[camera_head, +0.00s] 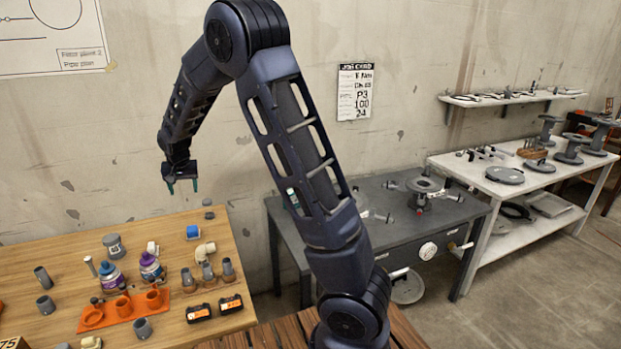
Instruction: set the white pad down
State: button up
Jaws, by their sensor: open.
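My gripper (183,187) hangs above the back of the wooden table (60,242), pointing down. Its two fingers are apart and I see nothing between them. I cannot make out a white pad for certain. A small white piece (152,247) shows behind the right purple-and-white can (151,268), but its shape is partly hidden.
The wooden table holds an orange tray (110,318), cans, grey pipe pieces, a cream elbow (205,252) and two black-and-orange boxes (198,313). A dark workbench (380,190) and a white table (470,172) stand right. The wooden table's back left is clear.

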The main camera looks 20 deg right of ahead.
jog(key=s+d+r, duration=0.7)
jog(key=s+d, duration=0.1)
jog(key=d, duration=0.3)
jog(key=s+d+r, duration=0.7)
jog(key=s+d, duration=0.1)
jog(key=d, duration=0.3)
jog(key=s+d, duration=0.5)
jog(key=s, duration=0.5)
jog(key=s+d+t, duration=0.1)
jog(key=s+d, duration=0.4)
jog(key=s, duration=0.6)
jog(key=shift+s+d+r+n+h, duration=0.25)
jog(key=shift+d+r+n+h, duration=0.05)
jog(key=shift+r+n, duration=0.15)
